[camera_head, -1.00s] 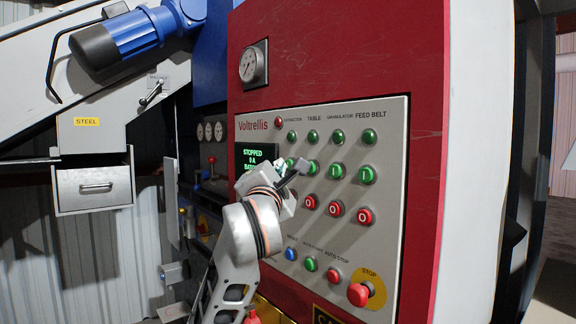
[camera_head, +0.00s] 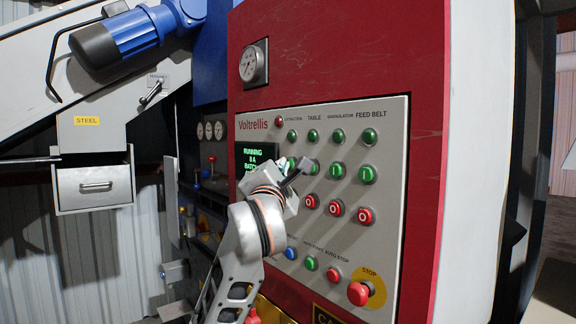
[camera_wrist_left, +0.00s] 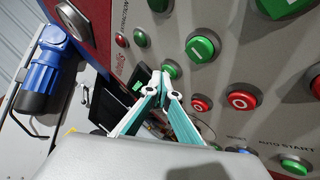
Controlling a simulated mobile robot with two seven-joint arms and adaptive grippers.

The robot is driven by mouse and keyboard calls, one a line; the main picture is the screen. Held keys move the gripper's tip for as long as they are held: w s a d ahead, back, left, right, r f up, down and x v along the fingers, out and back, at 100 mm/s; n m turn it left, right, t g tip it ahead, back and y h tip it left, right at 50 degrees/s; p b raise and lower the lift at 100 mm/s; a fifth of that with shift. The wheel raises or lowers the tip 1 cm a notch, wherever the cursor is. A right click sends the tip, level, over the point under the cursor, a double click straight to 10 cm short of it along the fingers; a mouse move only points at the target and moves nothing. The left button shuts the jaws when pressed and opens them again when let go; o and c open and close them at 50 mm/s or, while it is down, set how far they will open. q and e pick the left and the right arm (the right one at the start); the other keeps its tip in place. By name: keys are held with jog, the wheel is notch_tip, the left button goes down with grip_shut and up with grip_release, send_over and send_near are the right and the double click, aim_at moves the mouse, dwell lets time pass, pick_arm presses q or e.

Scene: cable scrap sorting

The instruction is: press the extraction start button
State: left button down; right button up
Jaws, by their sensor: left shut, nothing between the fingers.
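The extraction start button, a green one in the leftmost column of the red machine's panel, is partly hidden in the head view (camera_head: 291,162). It shows in the left wrist view (camera_wrist_left: 171,69) just beyond my fingertips. My left gripper (camera_head: 283,163) is shut and empty, with its teal-edged fingers (camera_wrist_left: 160,76) together at this button. I cannot tell whether they touch it.
The table start button (camera_head: 313,167) is close to the right of my gripper. Red stop buttons (camera_head: 336,208) sit below, and a large red stop knob (camera_head: 358,293) is at the panel's lower right. A grey steel drawer (camera_head: 94,187) is at left.

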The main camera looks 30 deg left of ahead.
dwell(0.6)
pick_arm(q)
jog(key=shift+s+a+p, duration=0.25)
jog(key=shift+s+p, duration=0.2)
jog(key=shift+s, duration=0.25)
jog(key=s, duration=0.1)
jog(key=s+a+p, duration=0.1)
jog(key=s, duration=0.1)
jog(key=s+a+p, duration=0.1)
jog(key=shift+s, duration=0.3)
dwell(0.5)
